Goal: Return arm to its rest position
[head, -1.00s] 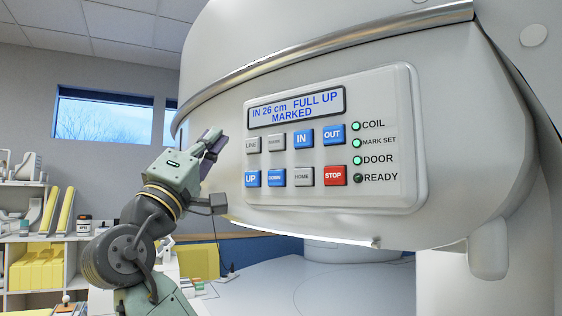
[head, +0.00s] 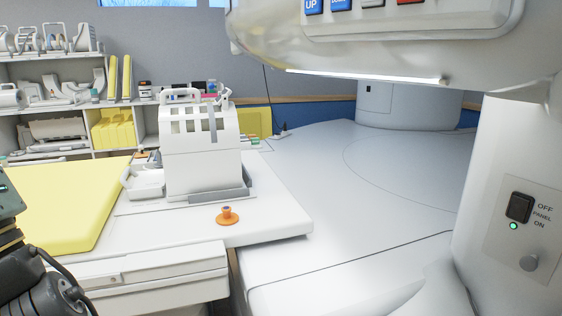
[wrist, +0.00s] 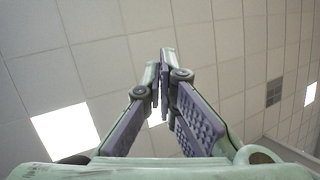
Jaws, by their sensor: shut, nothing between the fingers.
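My gripper (wrist: 163,100) shows in the wrist view with its purple-padded fingers shut and empty, pointing toward the ceiling. In the head view only part of my arm shows at the lower left edge; the gripper itself is out of that picture. The magnet's control panel (head: 440,22) is cut off at the top of the head view, so its display is out of sight.
A white table (head: 275,222) with a yellow pad (head: 65,205), a white coil (head: 200,160) and an orange knob (head: 227,215) stands at left. Shelves (head: 60,153) are behind. The magnet's lower body (head: 370,185) fills the right, with a panel switch (head: 519,207) lit green.

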